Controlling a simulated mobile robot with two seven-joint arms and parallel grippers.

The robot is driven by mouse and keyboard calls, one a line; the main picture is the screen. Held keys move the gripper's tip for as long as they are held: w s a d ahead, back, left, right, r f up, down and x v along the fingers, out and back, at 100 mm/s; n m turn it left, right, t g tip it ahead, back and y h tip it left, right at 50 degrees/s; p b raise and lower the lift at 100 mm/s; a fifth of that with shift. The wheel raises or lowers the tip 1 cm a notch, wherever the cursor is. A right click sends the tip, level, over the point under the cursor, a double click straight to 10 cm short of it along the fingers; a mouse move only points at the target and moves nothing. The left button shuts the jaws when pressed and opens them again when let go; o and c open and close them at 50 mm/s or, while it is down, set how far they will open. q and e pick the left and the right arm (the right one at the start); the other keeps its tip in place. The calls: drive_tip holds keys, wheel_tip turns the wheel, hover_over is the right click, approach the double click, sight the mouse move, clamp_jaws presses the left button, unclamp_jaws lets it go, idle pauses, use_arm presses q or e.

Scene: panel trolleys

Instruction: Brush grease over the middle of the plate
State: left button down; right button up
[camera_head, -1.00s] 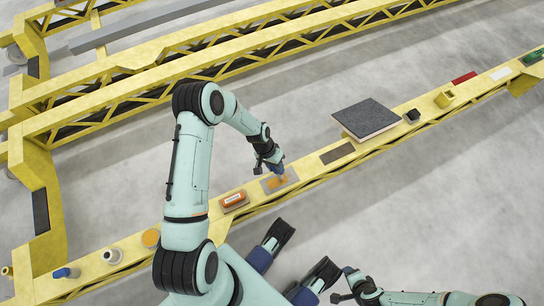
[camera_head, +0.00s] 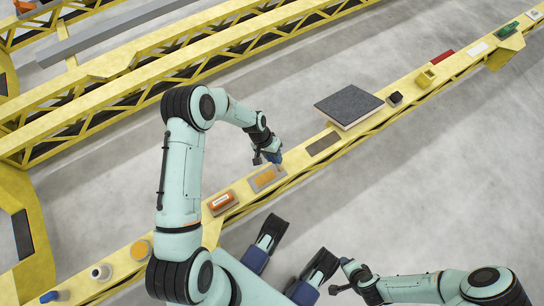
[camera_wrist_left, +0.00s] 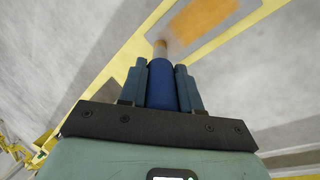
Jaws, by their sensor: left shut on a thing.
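The grey plate (camera_head: 257,184) lies on the yellow beam with an orange grease smear (camera_head: 267,177) over its middle. The smear also shows at the top of the left wrist view (camera_wrist_left: 195,25). My left gripper (camera_head: 271,156) is shut on the blue-handled brush (camera_wrist_left: 161,84). The brush's pale tip (camera_wrist_left: 160,49) points away from the gripper and appears near the plate's edge in the wrist view. In the head view the gripper is at the plate's far side; the tip's height is unclear. My right gripper (camera_head: 340,276) is empty with its fingers apart, low in the head view.
On the yellow beam (camera_head: 190,228) stand an orange labelled block (camera_head: 222,202), an orange disc (camera_head: 141,250), a white cup (camera_head: 101,272) and a blue-capped item (camera_head: 55,296). Beyond the plate are a dark patch (camera_head: 323,143), a dark-topped slab (camera_head: 348,107) and a black cube (camera_head: 396,99).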

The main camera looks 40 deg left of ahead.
use_arm(q)
drive_tip(key=shift+r+p, duration=1.8)
drive_tip(key=shift+r, duration=1.2)
drive_tip(key=shift+r+p, duration=0.95)
drive_tip(key=shift+r, duration=0.6)
